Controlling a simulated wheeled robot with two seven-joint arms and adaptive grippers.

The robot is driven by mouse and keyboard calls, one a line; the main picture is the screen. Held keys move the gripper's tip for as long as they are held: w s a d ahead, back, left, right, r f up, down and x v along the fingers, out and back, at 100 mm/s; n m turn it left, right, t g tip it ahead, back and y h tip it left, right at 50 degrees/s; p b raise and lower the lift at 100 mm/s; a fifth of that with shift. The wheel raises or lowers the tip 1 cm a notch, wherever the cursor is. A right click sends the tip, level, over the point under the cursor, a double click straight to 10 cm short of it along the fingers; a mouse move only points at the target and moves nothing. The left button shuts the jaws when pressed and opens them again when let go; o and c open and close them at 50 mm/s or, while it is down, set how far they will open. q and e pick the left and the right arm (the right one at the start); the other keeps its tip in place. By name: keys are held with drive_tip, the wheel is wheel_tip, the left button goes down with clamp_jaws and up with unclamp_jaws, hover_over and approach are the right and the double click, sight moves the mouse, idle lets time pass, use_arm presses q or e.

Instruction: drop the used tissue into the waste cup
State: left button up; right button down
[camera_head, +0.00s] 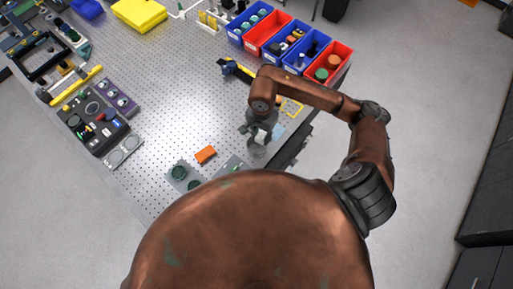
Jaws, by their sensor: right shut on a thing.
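My right gripper (259,135) is shut just above a small grey, see-through cup (257,151), which I take for the waste cup, near the table's right edge. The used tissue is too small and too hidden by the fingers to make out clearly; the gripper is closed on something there. A pale blue flat piece (278,131) lies just right of the gripper; I cannot tell what it is. My left gripper is not in view.
A row of blue and red bins (269,33) stands at the table's back right. An orange block (205,155) and a grey plate with dark round parts (182,175) lie left of the cup. A dark control box (93,122) is at the left. The perforated tabletop's middle is clear.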

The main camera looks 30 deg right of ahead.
drive_tip(key=shift+f, duration=0.1)
drive_tip(key=c, duration=1.5)
unclamp_jaws()
drive_tip(key=shift+o, duration=0.2)
wheel_tip(320, 180, up, 12)
